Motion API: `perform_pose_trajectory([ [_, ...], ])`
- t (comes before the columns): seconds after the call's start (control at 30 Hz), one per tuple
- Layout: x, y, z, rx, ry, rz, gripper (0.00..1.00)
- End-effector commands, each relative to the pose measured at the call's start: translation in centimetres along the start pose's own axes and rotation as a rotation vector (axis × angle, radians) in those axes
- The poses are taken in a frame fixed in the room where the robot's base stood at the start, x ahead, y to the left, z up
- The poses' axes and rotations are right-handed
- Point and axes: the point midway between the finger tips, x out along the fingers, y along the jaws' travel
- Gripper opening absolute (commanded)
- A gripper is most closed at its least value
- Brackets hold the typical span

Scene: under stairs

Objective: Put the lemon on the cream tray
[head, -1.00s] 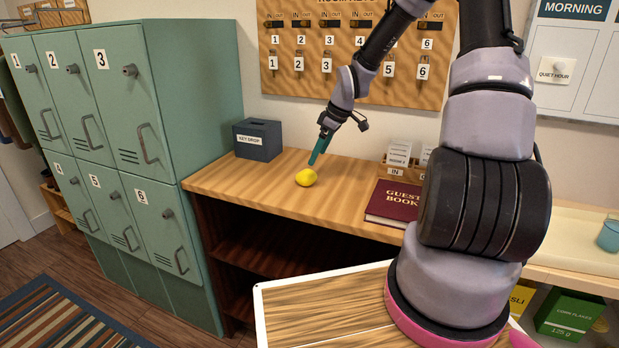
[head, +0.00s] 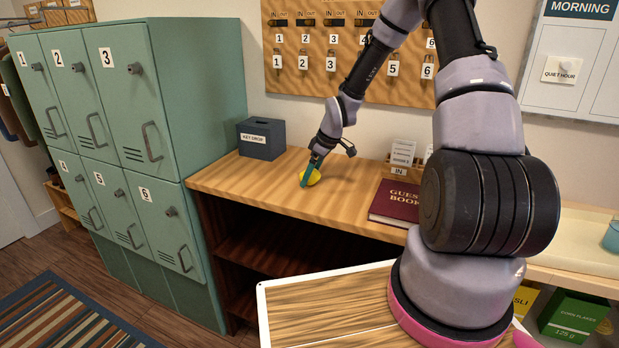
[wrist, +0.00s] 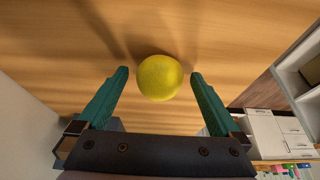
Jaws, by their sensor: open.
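The yellow lemon (head: 314,177) lies on the wooden counter, in front of the key drop box. My gripper (head: 306,184) is down at the lemon, with its teal fingers partly covering it in the head view. In the wrist view the lemon (wrist: 159,78) sits between the tips of the two open fingers (wrist: 158,73), with a visible gap on each side. A pale cream tray-like surface (head: 578,238) shows at the far right, partly hidden behind my arm and cut by the picture edge.
A dark red guest book (head: 395,201) and a card holder (head: 402,170) stand right of the lemon. The key drop box (head: 261,139) is behind left. A blue-green cup (head: 611,236) is at the right edge. Green lockers (head: 190,100) flank the counter's left.

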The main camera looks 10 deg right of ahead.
Motion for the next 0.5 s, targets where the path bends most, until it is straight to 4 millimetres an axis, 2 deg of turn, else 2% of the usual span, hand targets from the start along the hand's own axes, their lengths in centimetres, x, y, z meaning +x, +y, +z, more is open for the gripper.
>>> perform_pose_trajectory([
  [0.03, -0.01, -0.01, 0.0, 0.0, 0.0, 0.0, 0.89],
  [0.23, -0.03, -0.01, 0.0, 0.0, 0.0, 0.0, 0.12],
  [0.3, -0.04, -0.01, -0.01, 0.0, 0.0, 0.0, 0.0],
  [0.5, -0.27, 0.03, -0.12, 0.0, 0.001, 0.001, 0.0],
])
